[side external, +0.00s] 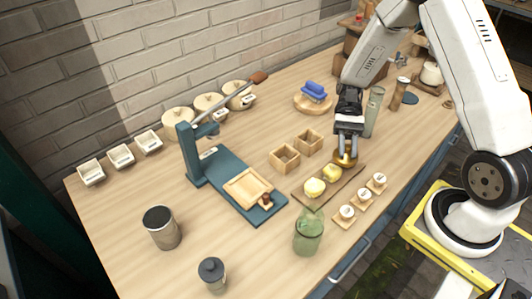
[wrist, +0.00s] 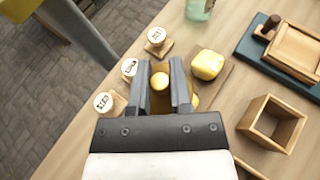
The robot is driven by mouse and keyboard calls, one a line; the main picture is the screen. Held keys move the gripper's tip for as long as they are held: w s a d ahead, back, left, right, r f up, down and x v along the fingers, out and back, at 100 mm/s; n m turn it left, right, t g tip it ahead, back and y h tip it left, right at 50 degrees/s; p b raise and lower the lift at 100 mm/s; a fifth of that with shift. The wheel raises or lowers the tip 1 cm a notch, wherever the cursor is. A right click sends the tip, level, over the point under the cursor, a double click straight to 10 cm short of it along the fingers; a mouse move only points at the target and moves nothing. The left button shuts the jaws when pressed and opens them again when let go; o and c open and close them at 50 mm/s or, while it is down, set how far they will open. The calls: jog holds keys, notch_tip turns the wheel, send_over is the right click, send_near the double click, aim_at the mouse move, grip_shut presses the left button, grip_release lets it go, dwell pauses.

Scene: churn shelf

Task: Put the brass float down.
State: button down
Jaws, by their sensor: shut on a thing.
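The brass float (side external: 346,161) is held between the fingers of my gripper (side external: 348,145), which point down over the far end of a narrow wooden board (side external: 300,197). In the wrist view the float's round golden top (wrist: 160,81) shows between the two dark fingers of my gripper (wrist: 167,92). Its lower part is hidden, and I cannot tell whether it touches the board. Two yellow lumps, one nearer (side external: 314,187) and one beside the float (side external: 332,172), sit on the board. In the wrist view one lump (wrist: 208,65) is clear; a finger covers most of another yellow shape.
Three white-topped labelled pieces on wooden bases (side external: 364,194) stand along the front edge. Two open wooden boxes (side external: 285,157) lie behind the board. A green glass jar (side external: 308,234) and a blue lever press (side external: 195,155) are to the left. A grey-green cylinder (side external: 374,108) stands close behind my gripper.

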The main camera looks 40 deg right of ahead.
jog(key=s+d+f+n+g+h, duration=0.1)
jog(key=s+d+n+g+h, duration=0.1)
jog(key=s+d+n+h, duration=0.35)
jog(key=s+d+f+n+g+h, duration=0.1)
jog(key=s+d+n+g+h, duration=0.15)
jog(key=d+n+h, duration=0.55)
jog(key=w+d+r+n+t+h, duration=0.1)
jog(key=w+d+n+t+h, duration=0.2)
jog(key=d+n+t+h, duration=0.2)
jog(key=w+d+r+n+t+h, duration=0.1)
jog(key=w+d+n+t+h, duration=0.2)
jog(key=d, duration=0.8)
jog(key=shift+d+r+n+t+h, duration=0.4)
jog(key=shift+n+t+h, duration=0.6)
jog(key=shift+n, duration=1.05)
jog(key=shift+f, duration=2.25)
jog(key=shift+s+f, duration=0.1)
jog(key=shift+f, duration=1.7)
